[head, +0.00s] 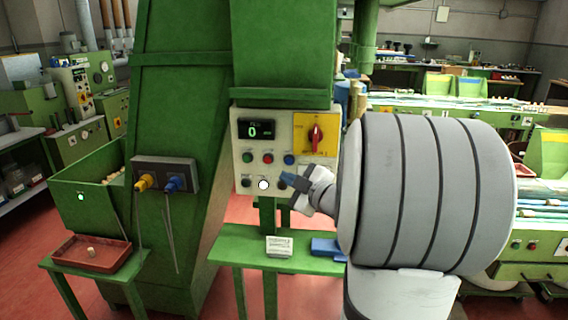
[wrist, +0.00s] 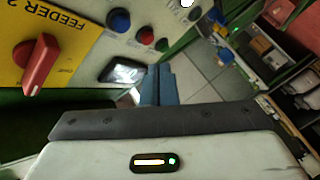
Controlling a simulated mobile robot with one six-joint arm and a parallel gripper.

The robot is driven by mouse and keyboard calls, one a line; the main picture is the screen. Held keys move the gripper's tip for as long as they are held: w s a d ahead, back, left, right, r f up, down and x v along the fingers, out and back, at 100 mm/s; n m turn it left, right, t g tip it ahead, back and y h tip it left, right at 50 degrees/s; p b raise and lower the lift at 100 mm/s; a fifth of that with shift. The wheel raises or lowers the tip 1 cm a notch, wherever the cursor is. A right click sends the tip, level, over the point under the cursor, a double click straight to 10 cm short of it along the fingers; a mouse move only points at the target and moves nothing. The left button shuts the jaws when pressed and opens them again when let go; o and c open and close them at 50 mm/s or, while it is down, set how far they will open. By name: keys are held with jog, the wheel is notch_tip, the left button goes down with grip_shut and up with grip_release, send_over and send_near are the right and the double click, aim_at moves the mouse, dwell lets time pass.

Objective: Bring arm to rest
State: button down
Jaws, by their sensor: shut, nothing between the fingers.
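My gripper (head: 287,178) is in front of the control panel (head: 240,156), near its lower row of knobs. Its blue fingers are shut together with nothing between them; they also show in the wrist view (wrist: 158,84). Whether the fingertips touch the panel cannot be told. The panel has a display (head: 256,129) reading 0, a green, a red and a blue button, a lit white button (head: 264,184), and a red rotary switch (head: 316,134) on a yellow plate. The switch handle also shows in the wrist view (wrist: 40,68). My arm hides what lies behind it on the right.
A green bench (head: 232,250) below the panel holds a white label card (head: 279,246) and a blue object (head: 326,247). A green hopper bin (head: 92,205) and a dark box with yellow and blue connectors (head: 165,174) are nearby.

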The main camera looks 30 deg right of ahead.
jog(key=s+a+f+m+g+h, duration=0.1)
jog(key=s+a+f+m+g, duration=0.2)
jog(key=s, duration=0.5)
jog(key=s+a+f+m+g+h, duration=0.1)
jog(key=s+a+f+m+g, duration=0.2)
jog(key=s+a+m+g, duration=0.2)
jog(key=s+a+f+m+g+h, duration=0.1)
jog(key=s+a+f+m+g, duration=0.3)
jog(key=s+a, duration=0.5)
jog(key=shift+s+g+h, duration=0.3)
jog(key=shift+s+g, duration=0.6)
